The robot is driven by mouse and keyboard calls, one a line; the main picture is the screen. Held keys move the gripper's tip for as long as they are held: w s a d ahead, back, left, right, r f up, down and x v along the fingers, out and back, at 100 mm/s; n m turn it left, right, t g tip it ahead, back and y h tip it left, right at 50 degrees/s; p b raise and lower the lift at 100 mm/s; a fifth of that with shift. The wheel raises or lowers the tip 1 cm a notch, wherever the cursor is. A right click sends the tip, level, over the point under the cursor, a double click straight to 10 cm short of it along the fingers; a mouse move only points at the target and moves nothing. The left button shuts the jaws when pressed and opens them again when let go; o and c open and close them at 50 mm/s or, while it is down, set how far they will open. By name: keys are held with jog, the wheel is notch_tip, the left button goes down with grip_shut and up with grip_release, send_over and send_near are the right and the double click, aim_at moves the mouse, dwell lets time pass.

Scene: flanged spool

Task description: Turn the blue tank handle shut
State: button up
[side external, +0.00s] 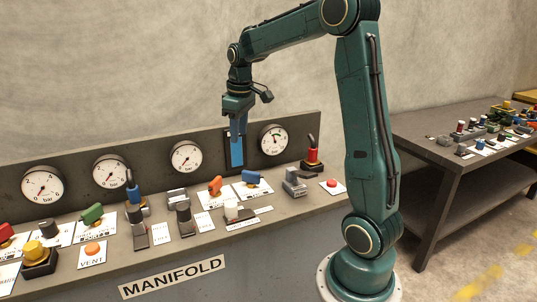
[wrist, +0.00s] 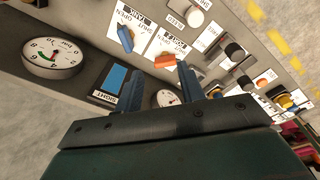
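The blue handle (side external: 251,176) sits on a white label plate on the manifold bench, right of the orange handle (side external: 214,185). In the wrist view the blue handle (wrist: 125,38) lies slantwise on its plate, beside "SHUT" and "OPEN" markings; which marking it points to is not clear. The orange handle (wrist: 165,62) shows just beyond the fingertips in that view. My gripper (side external: 237,136) points down above the bench, in front of the back panel and apart from the handles. In the wrist view my gripper (wrist: 160,72) has its fingers spread with nothing between them.
A blue sight window (wrist: 115,77) and round gauges (side external: 273,139) are on the back panel close behind my gripper. A green handle (side external: 92,213), an upright blue lever (side external: 132,190) and a red-topped fitting (side external: 313,157) also stand on the bench. A side table (side external: 440,150) is at right.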

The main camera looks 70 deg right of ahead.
jog(key=g, duration=0.1)
send_over(253, 172)
notch_tip(253, 172, down, 7)
jog(key=shift+y, duration=0.4)
jog(key=shift+f, duration=6.85)
jog(key=shift+c, duration=0.5)
grip_shut()
